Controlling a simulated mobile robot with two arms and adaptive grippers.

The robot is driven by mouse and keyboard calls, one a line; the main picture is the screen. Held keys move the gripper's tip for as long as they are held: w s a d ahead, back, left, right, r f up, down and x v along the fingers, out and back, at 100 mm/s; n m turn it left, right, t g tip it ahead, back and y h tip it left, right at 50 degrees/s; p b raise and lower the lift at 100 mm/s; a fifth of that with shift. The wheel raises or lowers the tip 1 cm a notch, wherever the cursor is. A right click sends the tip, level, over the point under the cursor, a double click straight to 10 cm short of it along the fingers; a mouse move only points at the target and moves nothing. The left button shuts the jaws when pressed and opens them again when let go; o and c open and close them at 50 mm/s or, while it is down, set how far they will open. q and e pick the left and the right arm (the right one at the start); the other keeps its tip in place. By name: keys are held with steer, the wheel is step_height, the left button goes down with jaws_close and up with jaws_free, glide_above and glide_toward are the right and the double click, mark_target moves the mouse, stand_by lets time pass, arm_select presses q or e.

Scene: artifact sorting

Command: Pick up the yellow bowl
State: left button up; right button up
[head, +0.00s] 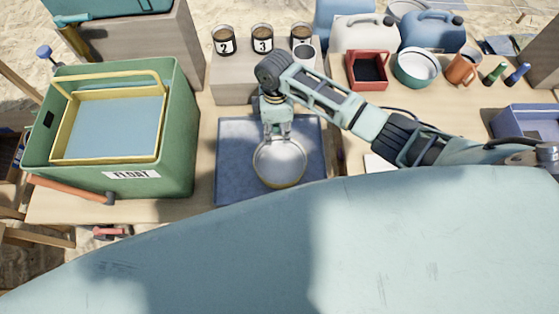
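The yellow bowl (280,164) is round, with a thin yellow rim and a pale grey inside. It is over the blue-grey tray (232,168) in the middle of the table. My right gripper (278,136) points down at the bowl's far rim. Its two fingers show side by side with a gap between them, so it looks open. I cannot tell whether the fingertips touch the rim. My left gripper is not in view.
A green bin (180,150) labelled FLOAT, with a yellow-framed insert (70,140), stands at left. Numbered cups (223,46) stand on a block behind the tray. A red box (367,84), a green-rimmed bowl (417,68) and jerrycans (434,31) are at the back right.

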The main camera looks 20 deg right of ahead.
mark_target(279, 141)
steer(key=f, duration=0.4)
steer(key=shift+s+d, duration=0.1)
steer(key=shift+d, duration=0.15)
steer(key=shift+f, duration=0.25)
steer(key=shift+c, duration=0.3)
steer(key=c, duration=0.5)
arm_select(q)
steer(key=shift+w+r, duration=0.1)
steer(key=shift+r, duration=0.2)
arm_select(e)
jaws_close()
